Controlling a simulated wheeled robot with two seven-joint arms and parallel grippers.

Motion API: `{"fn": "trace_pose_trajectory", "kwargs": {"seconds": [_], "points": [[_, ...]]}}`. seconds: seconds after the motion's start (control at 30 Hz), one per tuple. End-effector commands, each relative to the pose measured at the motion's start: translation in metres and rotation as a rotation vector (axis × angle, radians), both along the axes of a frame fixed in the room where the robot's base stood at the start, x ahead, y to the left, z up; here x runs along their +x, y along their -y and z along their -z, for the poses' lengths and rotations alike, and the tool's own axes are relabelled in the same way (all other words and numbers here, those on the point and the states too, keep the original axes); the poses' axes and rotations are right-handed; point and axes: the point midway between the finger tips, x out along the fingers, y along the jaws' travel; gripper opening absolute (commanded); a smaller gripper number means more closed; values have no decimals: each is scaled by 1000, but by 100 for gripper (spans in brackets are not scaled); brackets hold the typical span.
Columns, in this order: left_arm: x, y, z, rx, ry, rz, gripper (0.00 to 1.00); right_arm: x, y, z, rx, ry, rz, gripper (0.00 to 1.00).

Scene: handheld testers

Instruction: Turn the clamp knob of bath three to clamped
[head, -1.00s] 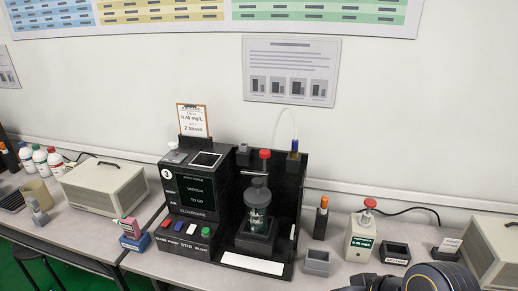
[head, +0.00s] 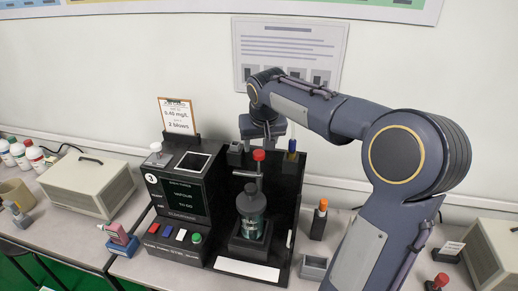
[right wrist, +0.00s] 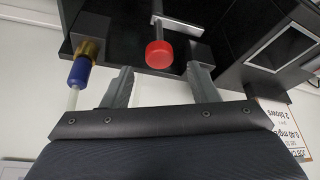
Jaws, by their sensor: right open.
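Bath three is the black station (head: 180,190) with a round "3" label and a dark screen. Its red clamp knob (head: 258,155) stands on a metal rod above a glass vessel (head: 251,205) with a grey top. My right gripper (head: 264,137) hangs just above and behind the knob, its fingers small and partly hidden in the head view. In the right wrist view the open fingers (right wrist: 160,70) point toward the red knob (right wrist: 160,54), which appears between and just beyond the fingertips. I cannot tell whether they touch it. My left gripper is not in view.
A blue-capped fitting (right wrist: 79,72) stands beside the knob, near one finger. A clipboard card (head: 175,116) stands on the station. An orange-topped tube (head: 319,220) and a grey box (head: 314,267) stand at its right. My right arm covers the bench farther right.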

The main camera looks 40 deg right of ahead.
Motion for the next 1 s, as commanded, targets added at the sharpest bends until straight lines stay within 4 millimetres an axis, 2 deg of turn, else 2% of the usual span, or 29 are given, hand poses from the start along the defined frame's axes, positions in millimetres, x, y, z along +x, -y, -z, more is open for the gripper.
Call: {"fn": "trace_pose_trajectory", "kwargs": {"seconds": [0.1,0.23,0.57,1.0], "points": [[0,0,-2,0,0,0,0,6,3,17,1,-4,1,54],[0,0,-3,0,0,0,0,10,5,29,1,-2,0,54],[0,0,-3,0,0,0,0,12,6,34,1,0,0,54],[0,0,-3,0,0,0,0,12,6,34,2,1,-1,0]]}}
